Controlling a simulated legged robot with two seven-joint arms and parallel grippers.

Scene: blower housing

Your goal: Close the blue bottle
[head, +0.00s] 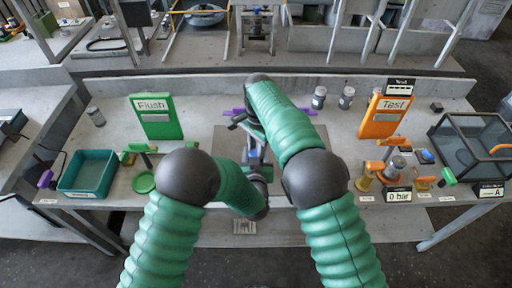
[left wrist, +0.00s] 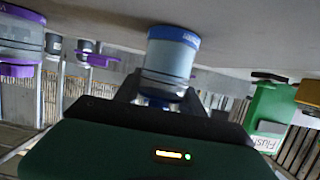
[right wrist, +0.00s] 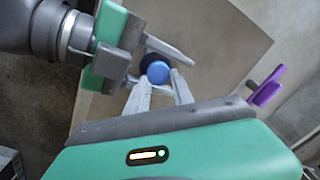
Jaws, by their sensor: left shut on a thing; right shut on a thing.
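The blue bottle (left wrist: 165,72) is a grey-blue cylinder with a blue band. In the left wrist view, which is upside down, it is against the table surface. My left gripper (left wrist: 160,98) is shut on it from the side. In the right wrist view, my right gripper (right wrist: 162,82) is shut on a small round blue cap (right wrist: 158,73) between its fingertips. The cap is right over or beside a dark round shape with a blue edge between the left gripper's fingers; I cannot tell whether it touches the bottle. In the head view, both grippers meet mid-table, mostly hidden by my arms.
Purple clamp parts (right wrist: 266,86) stand close to the grippers. A green Flush panel (head: 155,117) and teal tray (head: 88,173) are at left. An orange Test panel (head: 384,116), a gauge fixture and a glass-walled box (head: 470,145) are at right. Two small jars (head: 346,98) stand behind.

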